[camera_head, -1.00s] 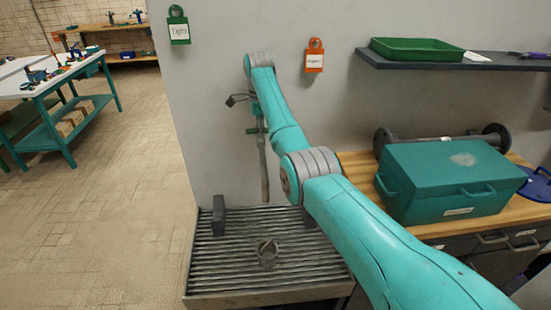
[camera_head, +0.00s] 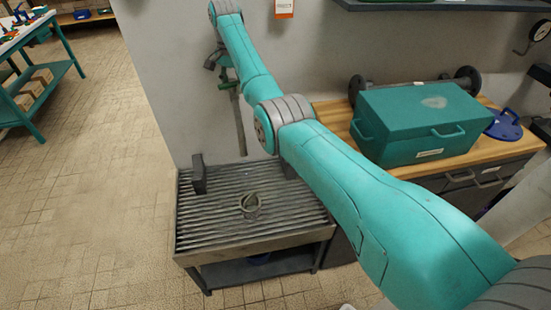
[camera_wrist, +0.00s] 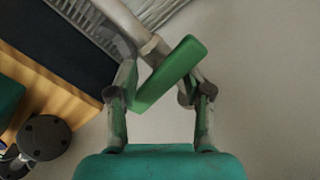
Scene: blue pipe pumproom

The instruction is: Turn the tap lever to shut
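The tap's green lever (camera_wrist: 170,76) crosses the wrist view diagonally, in front of a grey pipe (camera_wrist: 145,35). In the head view the pipe (camera_head: 239,125) runs down the wall above a slatted drain grate (camera_head: 280,215). My gripper (camera_wrist: 158,85) has its fingers apart, with part of the lever in the gap. The lever's lower end lies close to the left finger; I cannot tell whether they touch. In the head view my gripper (camera_head: 215,60) is small and dark at the top of the pipe, and the lever is hard to make out.
A teal toolbox (camera_head: 420,122) stands on a wooden counter (camera_head: 335,125) right of the grate. A dark upright block (camera_head: 198,175) and a round ring-like piece (camera_head: 250,203) are on the grate. Open tiled floor (camera_head: 100,200) lies at the left.

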